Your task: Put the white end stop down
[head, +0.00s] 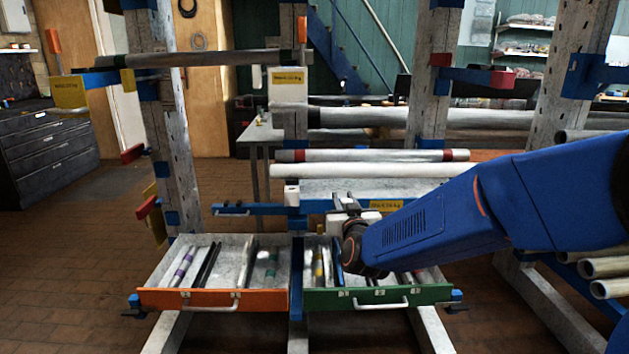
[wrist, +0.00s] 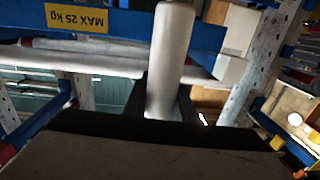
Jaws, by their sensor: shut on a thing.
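The white end stop (wrist: 170,55) shows in the wrist view as a smooth white cylinder between the two dark fingers of my gripper (wrist: 162,95). My gripper is shut on it. Its far end runs up past the blue beam in that picture, and its near end is hidden by the gripper body. In the head view my gripper (head: 346,213) is at the blue rack arm, above the green-fronted drawer; its fingers and the held piece cannot be made out clearly there.
A green-fronted drawer (head: 378,298) and an orange-fronted drawer (head: 188,300) stand open below, with several rods inside. A small white block (head: 292,196) is at the blue rack arm (head: 250,209). A white pipe (head: 350,171) and other pipes lie on the rack just behind.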

